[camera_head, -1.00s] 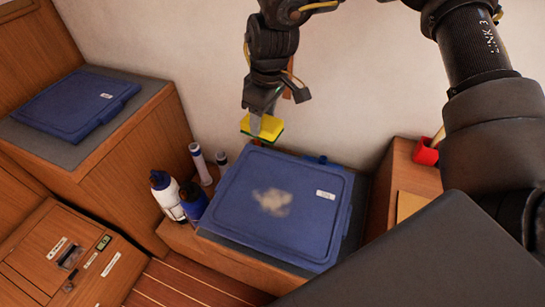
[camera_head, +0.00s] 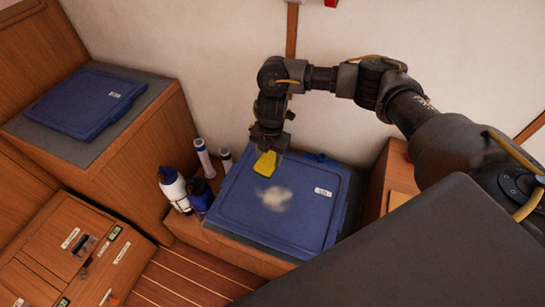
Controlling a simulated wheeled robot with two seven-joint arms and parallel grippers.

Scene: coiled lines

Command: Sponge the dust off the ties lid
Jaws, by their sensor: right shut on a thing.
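The blue lid with a white label (camera_head: 300,225) lies flat on a low wooden bench in the middle of the view. A pale dust patch (camera_head: 275,198) lies near its middle. My right gripper (camera_head: 267,152) is shut on a yellow sponge (camera_head: 265,164), just behind the dust patch over the lid's far part. I cannot tell whether the sponge touches the lid. The sponge's green side does not show clearly now. My left gripper is not in view.
Bottles (camera_head: 173,188) and a white tube (camera_head: 204,158) stand close to the lid's left side. A second blue lid (camera_head: 85,103) lies on a higher wooden cabinet at left. A wooden cabinet with labelled panels (camera_head: 70,245) stands at lower left. The wall rises behind the bench.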

